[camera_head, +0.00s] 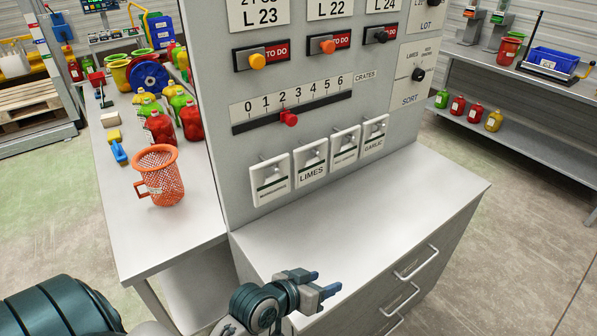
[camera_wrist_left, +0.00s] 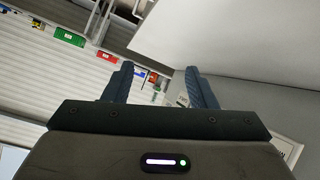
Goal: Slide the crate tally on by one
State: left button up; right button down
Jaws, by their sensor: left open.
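The crate tally (camera_head: 292,103) is a pale strip numbered 0 to 6 on the grey upright panel, labelled CRATES. Its red knob (camera_head: 289,118) sits on the dark slot under the numbers, just below the 2; the angle makes its exact mark hard to read. My left gripper (camera_head: 322,282) is over the cabinet top, low in front of the panel and well below the knob. It is open and empty; its two dark blue fingers stand apart in the left wrist view (camera_wrist_left: 160,85), where the tally cannot be made out. My right gripper is not in view.
Several hanging cards, one marked LIMES (camera_head: 312,161), jut out below the tally. Orange, red-orange and black knobs sit above it with TO DO labels. The cabinet top (camera_head: 400,205) is clear. An orange basket (camera_head: 160,175) stands on the left table.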

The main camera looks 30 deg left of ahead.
aim_at(293, 122)
pick_arm(q)
jog(key=w+a+r+n+t+y, duration=0.25)
jog(key=w+r+n+t, duration=0.4)
jog(key=r, duration=0.45)
jog(key=w+a+r+n+t+y, duration=0.1)
jog(key=w+r+n+t+y, duration=0.2)
jog(key=w+r+n+t, duration=0.45)
jog(key=w+a+r+n+g+y, duration=0.3)
jog(key=a+r+n+g+y, duration=0.45)
jog(key=n+y, duration=0.75)
jog(key=w+a+f+n+g+p, duration=0.1)
jog(key=w+a+n+g, duration=0.1)
jog(key=a+n+g, duration=0.1)
jog(key=w+a+f+n+g+p, duration=0.1)
jog(key=w+a+n+g+p, duration=0.1)
jog(key=a+n+g, duration=0.2)
jog(key=w+a+f+n+g+p, duration=0.1)
jog(key=w+a+n+g+p, duration=0.1)
jog(key=a+n+g, duration=0.2)
jog(key=shift+w+a, duration=0.1)
jog(key=shift+w, duration=0.2)
jog(key=shift+w+a+f, duration=0.1)
jog(key=shift+w+a, duration=0.05)
jog(key=shift+a, duration=0.25)
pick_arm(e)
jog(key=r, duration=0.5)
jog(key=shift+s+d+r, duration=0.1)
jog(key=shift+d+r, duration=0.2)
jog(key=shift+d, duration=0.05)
